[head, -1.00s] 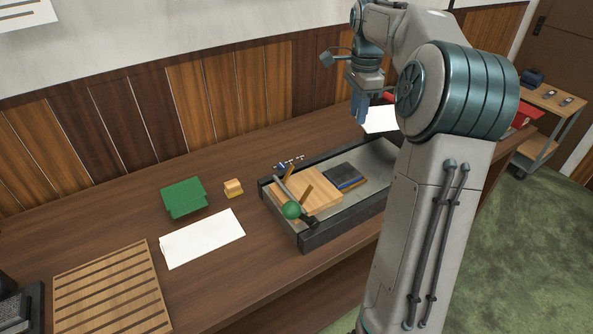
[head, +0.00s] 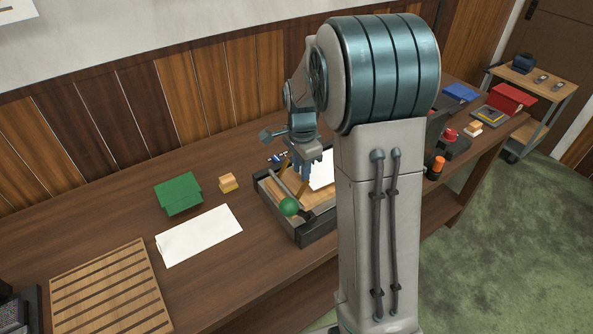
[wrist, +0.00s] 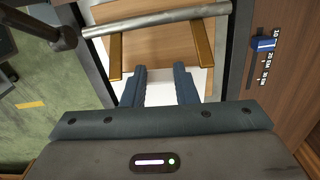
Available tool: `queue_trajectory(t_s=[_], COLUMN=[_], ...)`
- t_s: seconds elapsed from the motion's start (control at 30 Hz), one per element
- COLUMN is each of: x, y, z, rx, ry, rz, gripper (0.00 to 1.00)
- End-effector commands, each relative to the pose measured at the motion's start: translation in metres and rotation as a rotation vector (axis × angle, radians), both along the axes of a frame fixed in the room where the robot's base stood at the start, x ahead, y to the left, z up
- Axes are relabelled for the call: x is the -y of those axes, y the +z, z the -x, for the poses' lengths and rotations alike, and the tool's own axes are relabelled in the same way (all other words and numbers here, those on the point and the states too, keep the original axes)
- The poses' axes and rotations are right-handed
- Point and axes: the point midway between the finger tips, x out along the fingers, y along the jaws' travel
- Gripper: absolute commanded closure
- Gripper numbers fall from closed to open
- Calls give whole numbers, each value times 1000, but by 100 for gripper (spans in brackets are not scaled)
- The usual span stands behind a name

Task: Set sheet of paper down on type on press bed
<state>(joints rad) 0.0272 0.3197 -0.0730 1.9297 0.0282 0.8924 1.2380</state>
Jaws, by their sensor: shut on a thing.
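My gripper (head: 304,194) is over the press bed, and its blue fingers (wrist: 160,72) are shut on the white sheet of paper (head: 322,169). The sheet also shows between and beside the fingers in the wrist view (wrist: 160,93). The press bed (head: 318,239) has a dark frame, a wooden board and a metal roller (wrist: 155,20) with a green knob (head: 289,207). The type on the bed is hidden behind the sheet and my arm. I cannot tell whether the sheet touches it.
A white paper stack (head: 200,235), a green box (head: 179,194), a small wooden block (head: 228,182) and a slatted rack (head: 110,290) lie left of the press. Red and orange items stand right of my arm. A cart (head: 530,85) stands at far right.

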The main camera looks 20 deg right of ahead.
Motion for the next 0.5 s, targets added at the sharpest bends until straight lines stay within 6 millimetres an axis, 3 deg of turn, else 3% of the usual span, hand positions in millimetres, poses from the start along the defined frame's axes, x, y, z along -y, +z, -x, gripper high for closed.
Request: queue_trajectory(t_s=[0.1,0.2,0.5], x=[-20,-28,-29], y=[-8,-12,-14], z=[5,8,9], rx=[-2,0,0], ry=[60,85,92], rz=[0,0,0], gripper=[95,95,95])
